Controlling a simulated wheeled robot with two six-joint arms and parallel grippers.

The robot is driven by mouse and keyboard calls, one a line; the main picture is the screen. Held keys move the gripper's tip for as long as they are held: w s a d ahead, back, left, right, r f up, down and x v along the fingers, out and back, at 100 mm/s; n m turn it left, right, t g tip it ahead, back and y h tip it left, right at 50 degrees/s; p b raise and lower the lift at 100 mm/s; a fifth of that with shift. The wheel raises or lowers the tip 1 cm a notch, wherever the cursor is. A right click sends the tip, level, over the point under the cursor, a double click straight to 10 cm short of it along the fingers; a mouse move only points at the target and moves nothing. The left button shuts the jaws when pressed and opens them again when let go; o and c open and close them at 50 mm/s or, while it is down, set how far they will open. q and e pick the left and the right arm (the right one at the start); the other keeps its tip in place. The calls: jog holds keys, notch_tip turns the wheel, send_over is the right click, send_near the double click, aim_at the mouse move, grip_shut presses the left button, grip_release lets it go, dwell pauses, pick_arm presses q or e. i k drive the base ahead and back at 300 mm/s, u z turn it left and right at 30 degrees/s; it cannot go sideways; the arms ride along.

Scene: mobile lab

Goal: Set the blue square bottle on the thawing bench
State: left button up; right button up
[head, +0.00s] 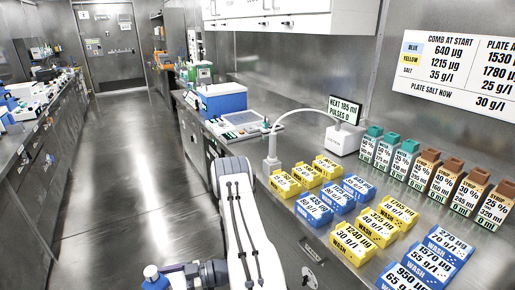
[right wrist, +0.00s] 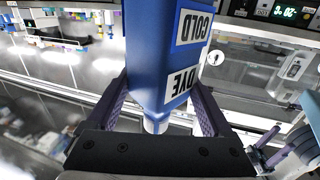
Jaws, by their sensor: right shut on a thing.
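A blue square bottle (right wrist: 150,50) with white labels reading "COLD" and "DYE" fills the middle of the right wrist view. Its lettering is upside down there, and its narrower light-blue end (right wrist: 156,122) points toward the bottom of the picture. My right gripper (right wrist: 160,95) is shut on the bottle, with one dark finger on each side. In the head view, my white arm runs down the middle; the held bottle cannot be made out clearly there. No surface is labelled as the thawing bench.
The steel bench at right carries several yellow boxes (head: 353,243), blue boxes (head: 315,208), labelled bottles (head: 442,180) and a white device with a display (head: 345,125). A blue-and-white cooler (head: 222,101) stands farther back. The aisle floor (head: 135,150) is clear.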

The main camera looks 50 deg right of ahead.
aim_at(263, 156)
jog(key=i, duration=1.9)
jog(key=z, duration=0.7)
